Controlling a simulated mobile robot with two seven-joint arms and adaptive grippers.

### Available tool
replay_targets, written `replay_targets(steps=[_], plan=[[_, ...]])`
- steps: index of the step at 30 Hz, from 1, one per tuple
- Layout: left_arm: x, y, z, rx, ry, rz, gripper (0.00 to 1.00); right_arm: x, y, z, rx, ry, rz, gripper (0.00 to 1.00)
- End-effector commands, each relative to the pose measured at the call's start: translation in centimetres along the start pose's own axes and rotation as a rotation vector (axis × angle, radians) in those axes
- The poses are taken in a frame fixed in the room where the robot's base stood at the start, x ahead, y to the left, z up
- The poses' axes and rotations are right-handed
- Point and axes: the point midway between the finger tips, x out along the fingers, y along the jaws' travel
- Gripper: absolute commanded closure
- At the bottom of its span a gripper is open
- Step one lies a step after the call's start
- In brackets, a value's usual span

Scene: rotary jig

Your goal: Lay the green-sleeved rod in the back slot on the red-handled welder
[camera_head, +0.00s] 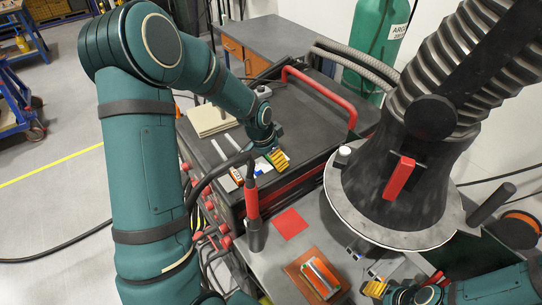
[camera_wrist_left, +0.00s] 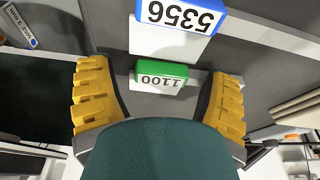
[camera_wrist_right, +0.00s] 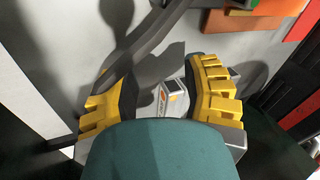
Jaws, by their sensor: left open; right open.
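The red-handled welder (camera_head: 335,90) is a black box with a red bar on top. Pale strips (camera_head: 219,150) and small coloured sleeves lie on its top left part. My left gripper (camera_head: 277,158) is over the welder top, open. In the left wrist view, a green sleeve (camera_wrist_left: 162,71) marked 1100 is between the open fingers (camera_wrist_left: 160,100), with a gap on each side. A blue sleeve (camera_wrist_left: 182,16) marked 5356 is beyond it. The rod itself is hard to make out. My right gripper (camera_wrist_right: 160,100) is open, low at the right.
An orange tray (camera_head: 296,273) holding a metal piece lies on the bench, near a red square (camera_head: 290,223). A torch with a red grip (camera_head: 251,199) stands beside the welder. A large black hose cone (camera_head: 395,190) blocks the right. A small grey block (camera_wrist_right: 171,97) shows between the right fingers.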

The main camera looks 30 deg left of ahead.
Motion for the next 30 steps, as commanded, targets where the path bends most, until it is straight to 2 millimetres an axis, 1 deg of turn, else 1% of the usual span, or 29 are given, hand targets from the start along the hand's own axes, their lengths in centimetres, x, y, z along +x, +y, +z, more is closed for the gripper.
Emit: replay_targets(steps=[1, 5, 12, 15, 18, 21, 24, 30], plan=[[-0.4, 0.0, -0.1, 0.0, 0.0, 0.0, 0.21, -0.4, -0.1, -0.1, 0.0, 0.0, 0.0, 0.53], [-2.1, -0.1, -0.1, -0.001, 0.004, -0.003, 0.21, -0.3, -0.1, 0.0, 0.0, 0.0, -0.001, 0.53], [-7.2, -0.1, -0.1, -0.001, 0.004, -0.003, 0.21, -0.4, -0.1, -0.1, 0.0, 0.0, -0.001, 0.53], [-9.1, -0.1, -0.1, -0.001, 0.003, -0.002, 0.21, -0.4, -0.1, -0.1, 0.0, 0.0, -0.001, 0.53], [-10.6, -0.1, -0.1, 0.0, 0.003, -0.002, 0.21, -0.4, -0.2, -0.1, -0.001, 0.0, -0.001, 0.53], [-11.5, 0.0, -0.1, 0.0, 0.001, -0.001, 0.21, -0.5, -0.2, -0.1, -0.001, 0.0, -0.001, 0.53], [-12.1, 0.0, -0.1, 0.0, 0.002, -0.001, 0.21, -0.5, -0.2, -0.1, -0.001, 0.0, -0.001, 0.53], [-12.3, 0.0, -0.1, 0.0, 0.0, 0.0, 0.21, -0.5, -0.2, -0.1, -0.001, 0.0, -0.001, 0.53]])
